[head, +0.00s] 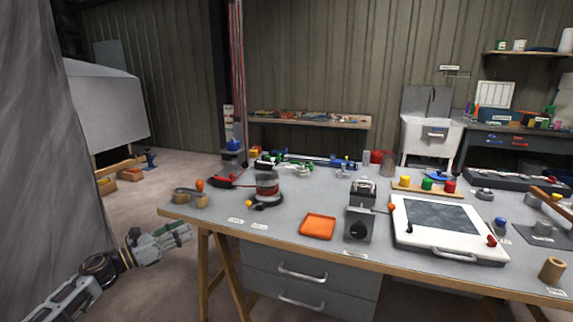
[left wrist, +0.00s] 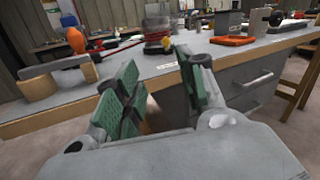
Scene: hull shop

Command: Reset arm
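My left gripper (head: 180,232) comes in from the left in the head view and hangs in free air just off the left end of the workbench (head: 290,205). In the left wrist view its two green-padded fingers (left wrist: 160,90) stand apart with nothing between them, and the bench edge lies beyond them. The left arm reaches up from the lower left corner of the head view. My right gripper shows in neither view.
The bench holds a wooden block tool with an orange knob (head: 190,196), a red-and-grey sander-like tool (head: 267,188), an orange tray (head: 318,226), a grey device (head: 359,220) and a white framed panel (head: 448,228). A grey curtain (head: 50,150) hangs at left. Floor between is clear.

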